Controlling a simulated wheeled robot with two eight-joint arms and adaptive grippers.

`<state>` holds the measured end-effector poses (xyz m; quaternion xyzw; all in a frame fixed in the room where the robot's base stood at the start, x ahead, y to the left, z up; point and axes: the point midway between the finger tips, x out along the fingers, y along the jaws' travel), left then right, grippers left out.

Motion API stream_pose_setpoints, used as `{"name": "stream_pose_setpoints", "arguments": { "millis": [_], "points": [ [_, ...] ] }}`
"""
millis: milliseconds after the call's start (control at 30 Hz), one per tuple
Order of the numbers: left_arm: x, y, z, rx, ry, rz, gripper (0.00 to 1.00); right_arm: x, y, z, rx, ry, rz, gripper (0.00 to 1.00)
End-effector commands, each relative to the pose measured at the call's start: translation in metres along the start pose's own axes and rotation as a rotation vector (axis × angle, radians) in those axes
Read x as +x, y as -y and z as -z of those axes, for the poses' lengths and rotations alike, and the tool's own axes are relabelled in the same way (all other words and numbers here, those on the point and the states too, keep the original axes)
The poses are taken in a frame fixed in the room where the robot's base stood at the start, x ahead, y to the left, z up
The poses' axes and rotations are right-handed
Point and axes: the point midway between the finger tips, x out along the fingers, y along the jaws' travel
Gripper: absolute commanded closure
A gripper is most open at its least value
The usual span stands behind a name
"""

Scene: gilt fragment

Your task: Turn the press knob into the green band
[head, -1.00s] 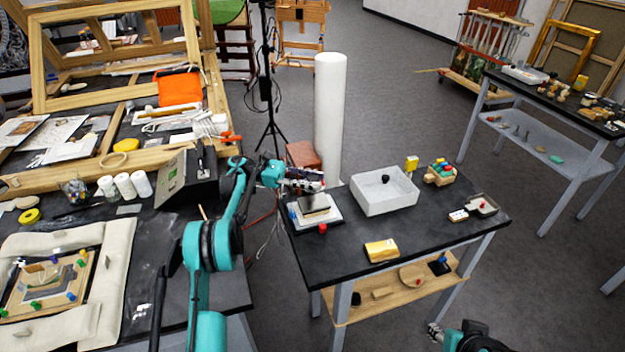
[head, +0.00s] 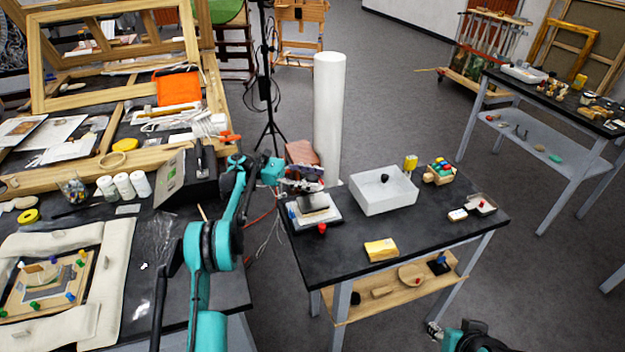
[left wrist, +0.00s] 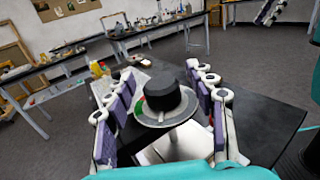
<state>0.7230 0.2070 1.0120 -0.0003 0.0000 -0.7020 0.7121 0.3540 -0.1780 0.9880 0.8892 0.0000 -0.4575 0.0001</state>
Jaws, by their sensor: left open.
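The press (head: 316,207) stands on the near left part of the dark table, with a pale base and small red and blue parts. Its black round knob (left wrist: 163,88) shows in the left wrist view, above a grey dial (left wrist: 168,119). A green patch (left wrist: 139,99) shows at the dial's left edge, with a little red beside it. A pointer mark cannot be made out. My left gripper (head: 301,186) is over the press; in the left wrist view its open, purple-padded fingers stand either side of the knob with gaps. My right gripper (head: 433,330) is low at the bottom edge, its jaws too small to read.
A white bin (head: 384,197) stands right of the press, with a yellow item (head: 410,162) and a wooden block holder (head: 440,173) beyond. A yellow box (head: 381,250) lies at the table's front. A tall white cylinder (head: 329,115) rises behind.

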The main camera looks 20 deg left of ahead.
Motion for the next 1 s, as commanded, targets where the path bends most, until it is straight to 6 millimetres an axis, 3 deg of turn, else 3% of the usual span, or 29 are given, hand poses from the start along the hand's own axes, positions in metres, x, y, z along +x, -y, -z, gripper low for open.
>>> {"name": "stream_pose_setpoints", "arguments": {
  "millis": [300,500,1000],
  "points": [
    [0.001,0.000,-0.058,0.000,0.000,0.000,0.45,0.000,0.000,0.000,0.000,0.000,0.000,0.60],
    [0.001,0.000,-0.087,0.000,0.000,0.001,0.45,0.000,0.000,0.000,0.000,0.000,0.000,0.60],
    [0.004,-0.003,-0.104,-0.008,0.012,-0.016,0.45,0.000,0.000,0.000,0.000,0.000,0.000,0.60]
  ]
}}
